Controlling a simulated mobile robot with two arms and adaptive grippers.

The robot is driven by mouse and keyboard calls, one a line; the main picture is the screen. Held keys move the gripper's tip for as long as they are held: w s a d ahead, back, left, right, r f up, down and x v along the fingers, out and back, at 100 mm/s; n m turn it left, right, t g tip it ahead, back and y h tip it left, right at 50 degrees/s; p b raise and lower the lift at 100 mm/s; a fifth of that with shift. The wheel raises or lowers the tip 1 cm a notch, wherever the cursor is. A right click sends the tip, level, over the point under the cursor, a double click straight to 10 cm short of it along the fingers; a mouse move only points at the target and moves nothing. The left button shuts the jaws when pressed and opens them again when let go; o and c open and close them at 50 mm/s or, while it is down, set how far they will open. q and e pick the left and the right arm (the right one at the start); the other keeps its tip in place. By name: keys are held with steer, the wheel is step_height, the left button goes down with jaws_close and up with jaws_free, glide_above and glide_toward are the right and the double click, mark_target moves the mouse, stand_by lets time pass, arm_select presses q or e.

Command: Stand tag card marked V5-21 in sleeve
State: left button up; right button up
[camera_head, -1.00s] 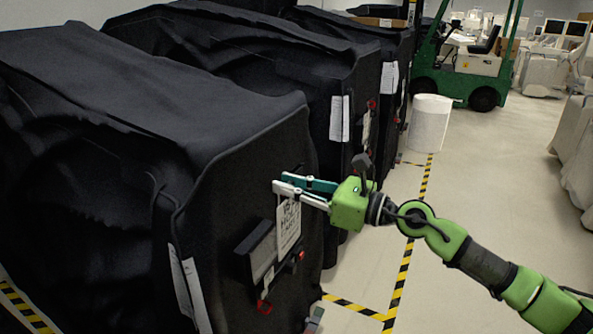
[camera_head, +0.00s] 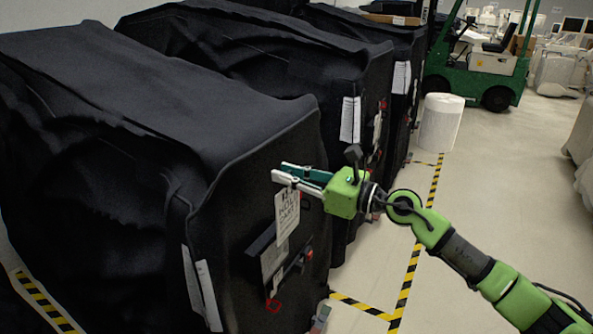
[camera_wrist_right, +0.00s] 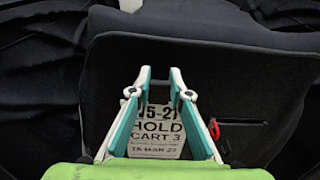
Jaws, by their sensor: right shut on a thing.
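My right gripper (camera_head: 282,174) is shut on the white tag card (camera_head: 287,215) by its top edge. The card hangs upright in front of the nearest cart's black cover. In the right wrist view the card (camera_wrist_right: 155,135) reads 5-21 at its top, its first character partly hidden by a finger, then HOLD, CART 3 and 16 MAR 27. A pale grey sleeve (camera_head: 273,262) with a dark plate behind it is on the cart's face, just below the card's lower edge in the picture. Whether they touch cannot be told. My left gripper is out of view.
The nearest black-covered cart (camera_head: 130,110) carries white paper strips (camera_head: 201,290) and a red ring (camera_head: 272,306) low on its face. More covered carts stand behind it. A white cylinder (camera_head: 440,122) and a green forklift (camera_head: 475,70) stand farther back. The right-hand floor is open.

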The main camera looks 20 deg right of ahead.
mark_target(254, 167)
steer(key=shift+f+p+x, duration=0.2)
steer(key=shift+p+x, duration=0.05)
steer(key=shift+x, duration=1.1)
steer(key=shift+f+p+x, duration=0.25)
steer(key=shift+x, duration=1.1)
steer(key=shift+s+f+b, duration=0.1)
steer(key=shift+f+b, duration=4.7)
steer(key=shift+f, duration=0.55)
steer(key=shift+f+b, duration=1)
steer(key=shift+f, duration=0.1)
steer(key=o, duration=1)
